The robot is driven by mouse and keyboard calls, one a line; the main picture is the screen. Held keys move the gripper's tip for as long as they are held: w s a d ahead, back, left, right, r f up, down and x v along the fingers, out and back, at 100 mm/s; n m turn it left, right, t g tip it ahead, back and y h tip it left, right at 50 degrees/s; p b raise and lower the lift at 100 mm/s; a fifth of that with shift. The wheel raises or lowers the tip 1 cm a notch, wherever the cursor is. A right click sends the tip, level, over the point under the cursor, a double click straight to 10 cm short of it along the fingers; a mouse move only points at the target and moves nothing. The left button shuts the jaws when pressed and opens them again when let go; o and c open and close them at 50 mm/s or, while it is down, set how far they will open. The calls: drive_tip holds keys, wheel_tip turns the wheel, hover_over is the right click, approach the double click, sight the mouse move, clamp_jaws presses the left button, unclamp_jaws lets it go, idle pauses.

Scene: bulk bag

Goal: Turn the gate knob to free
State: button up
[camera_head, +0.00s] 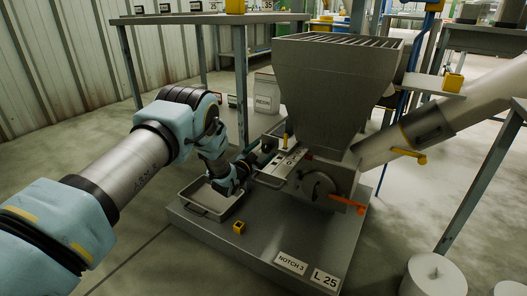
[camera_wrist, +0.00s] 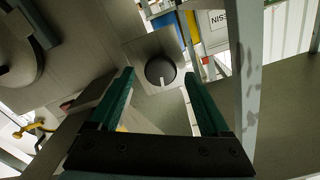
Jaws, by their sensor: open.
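In the wrist view a dark round knob (camera_wrist: 160,71) with a white pointer mark sits on a grey square plate (camera_wrist: 143,52). It lies beyond the fingertips, in line with the gap between them, and nothing touches it there. My gripper (camera_wrist: 158,78) has two green fingers spread apart and empty. In the head view my gripper (camera_head: 254,158) is at the left side of the grey hopper (camera_head: 335,90), close to the slide gate plate (camera_head: 283,167) under it. The knob itself cannot be made out clearly in the head view.
An orange handle (camera_head: 347,202) sticks out at the front of the hopper's base. A metal tray (camera_head: 190,207) and a small yellow block (camera_head: 239,227) are on the platform (camera_head: 235,255). A steel frame (camera_head: 241,85) stands behind my arm, and a slanted pipe (camera_head: 450,120) rises right.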

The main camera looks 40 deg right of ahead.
drive_tip(key=p+v, duration=0.2)
drive_tip(key=v, duration=0.8)
drive_tip(key=shift+p, duration=0.35)
drive_tip(key=shift+a, duration=0.1)
